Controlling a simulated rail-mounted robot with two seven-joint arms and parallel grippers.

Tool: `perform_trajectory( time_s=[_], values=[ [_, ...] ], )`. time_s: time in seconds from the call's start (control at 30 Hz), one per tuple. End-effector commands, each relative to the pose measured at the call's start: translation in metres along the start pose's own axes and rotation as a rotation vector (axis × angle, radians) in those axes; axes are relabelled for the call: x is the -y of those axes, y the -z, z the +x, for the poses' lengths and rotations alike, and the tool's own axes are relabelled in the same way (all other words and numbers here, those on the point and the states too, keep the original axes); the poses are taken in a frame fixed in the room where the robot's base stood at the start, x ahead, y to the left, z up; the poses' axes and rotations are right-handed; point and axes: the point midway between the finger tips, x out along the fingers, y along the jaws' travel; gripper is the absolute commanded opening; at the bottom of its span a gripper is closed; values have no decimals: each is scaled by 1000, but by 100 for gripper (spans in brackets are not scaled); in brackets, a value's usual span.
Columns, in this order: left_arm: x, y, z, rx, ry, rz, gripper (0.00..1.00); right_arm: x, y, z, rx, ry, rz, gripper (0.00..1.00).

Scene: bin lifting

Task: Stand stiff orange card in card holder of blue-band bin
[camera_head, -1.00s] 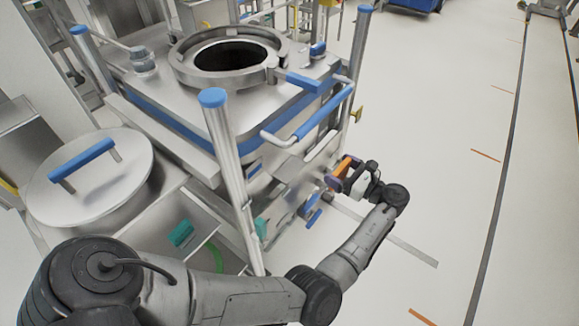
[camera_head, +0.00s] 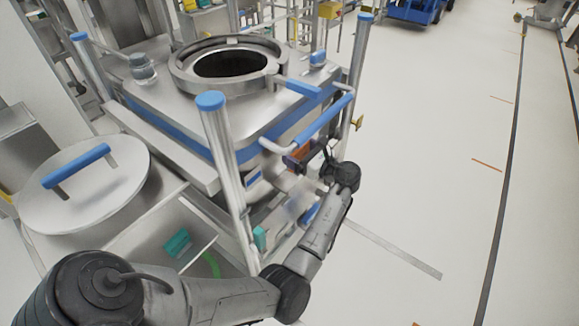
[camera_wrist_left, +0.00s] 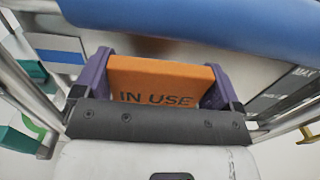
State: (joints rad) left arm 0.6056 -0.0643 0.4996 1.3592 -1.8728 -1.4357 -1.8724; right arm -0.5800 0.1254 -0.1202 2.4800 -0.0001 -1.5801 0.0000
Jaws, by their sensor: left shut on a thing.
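The blue-band bin (camera_head: 185,137) is a metal container with a round open top and a blue stripe around its body. My left gripper (camera_wrist_left: 160,66) has purple fingers and is shut on the orange card (camera_wrist_left: 165,82), which reads "IN USE" upright in the left wrist view. In the head view the card (camera_head: 299,153) shows as a small orange patch at the bin's front face, just under the blue handle. The arm partly covers it. I cannot make out the card holder clearly, nor whether the card touches the bin. My right gripper is not in view.
The blue handle bar (camera_head: 325,118) juts out above the card and crosses the top of the wrist view (camera_wrist_left: 200,22). A metal post with a blue cap (camera_head: 211,102) stands left of the card. A round lid (camera_head: 85,180) lies at left.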

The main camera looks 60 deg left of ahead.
Motion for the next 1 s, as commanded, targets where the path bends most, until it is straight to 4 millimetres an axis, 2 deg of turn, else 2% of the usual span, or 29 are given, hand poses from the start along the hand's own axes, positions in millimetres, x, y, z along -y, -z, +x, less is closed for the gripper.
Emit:
perform_trajectory(
  time_s=[0.03,0.17,0.2,0.3,0.57,0.87,1.0],
  values=[
    [-1,2,12,2,-2,-3,61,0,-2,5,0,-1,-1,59],
    [-1,2,34,2,-2,-1,61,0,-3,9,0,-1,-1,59],
    [-1,10,33,0,1,2,61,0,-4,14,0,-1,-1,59],
    [-1,18,32,0,1,2,61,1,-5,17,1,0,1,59],
    [-1,28,32,0,1,1,61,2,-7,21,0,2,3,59],
    [0,71,32,-1,1,2,61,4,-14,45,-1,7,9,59],
    [0,72,35,0,2,1,61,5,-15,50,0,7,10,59]
  ],
)
